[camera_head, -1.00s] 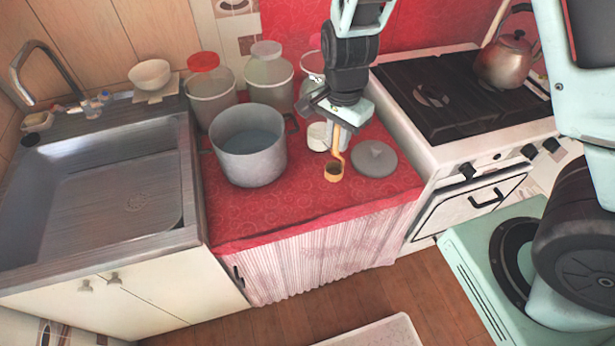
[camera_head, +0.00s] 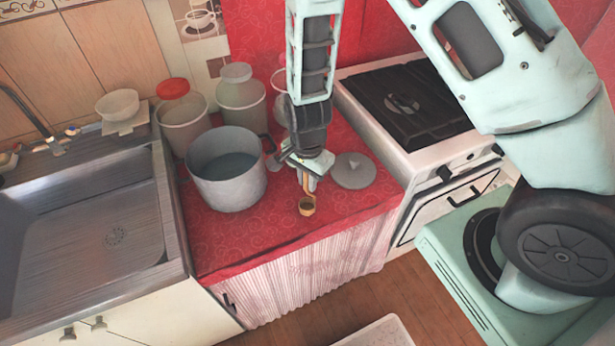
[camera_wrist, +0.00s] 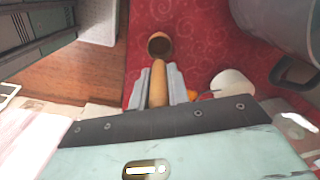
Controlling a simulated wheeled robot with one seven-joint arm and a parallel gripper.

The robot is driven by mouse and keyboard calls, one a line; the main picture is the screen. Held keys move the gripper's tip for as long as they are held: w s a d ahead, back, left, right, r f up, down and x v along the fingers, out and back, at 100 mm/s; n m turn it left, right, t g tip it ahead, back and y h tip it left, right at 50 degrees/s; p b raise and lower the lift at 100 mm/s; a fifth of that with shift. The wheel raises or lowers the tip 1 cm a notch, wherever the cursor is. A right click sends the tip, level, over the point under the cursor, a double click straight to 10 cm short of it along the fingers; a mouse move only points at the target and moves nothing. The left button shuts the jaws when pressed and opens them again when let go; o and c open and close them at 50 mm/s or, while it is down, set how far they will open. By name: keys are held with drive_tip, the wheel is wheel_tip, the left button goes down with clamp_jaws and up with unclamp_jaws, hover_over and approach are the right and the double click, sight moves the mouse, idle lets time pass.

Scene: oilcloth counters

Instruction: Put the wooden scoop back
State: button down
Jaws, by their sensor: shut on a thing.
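The wooden scoop (camera_head: 306,206) hangs from my gripper (camera_head: 309,178) in the head view, its small round cup at the bottom, over the red counter. In the wrist view my gripper (camera_wrist: 158,88) is shut on the light wooden handle of the scoop (camera_wrist: 158,75), with a metal finger on each side. The scoop's round, darker cup shows beyond the fingertips against the red oilcloth. I cannot tell the exact height above the cloth.
A big grey pot (camera_head: 228,180) stands left of my gripper, and a grey lid (camera_head: 353,171) lies to the right. A red-lidded jar (camera_head: 181,125) and a white-lidded jar (camera_head: 241,105) stand behind. A white object (camera_wrist: 232,84) sits near my gripper. The counter's front strip is clear.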

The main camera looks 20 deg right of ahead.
drive_tip(key=shift+f, duration=0.1)
drive_tip(key=c, duration=1.3)
unclamp_jaws()
drive_tip(key=shift+c, duration=0.2)
wheel_tip(320, 180, up, 12)
drive_tip(key=shift+f+b, duration=0.1)
drive_tip(key=shift+b, duration=0.45)
drive_tip(key=s+a+r+n, duration=0.3)
drive_tip(key=s+r+n, duration=0.3)
drive_tip(key=s+n, duration=0.4)
drive_tip(key=s+a+r+n, duration=0.3)
drive_tip(key=s+r+n, duration=0.3)
drive_tip(key=s+n, duration=0.4)
drive_tip(key=shift+a+y, duration=0.2)
drive_tip(key=shift+y, duration=0.1)
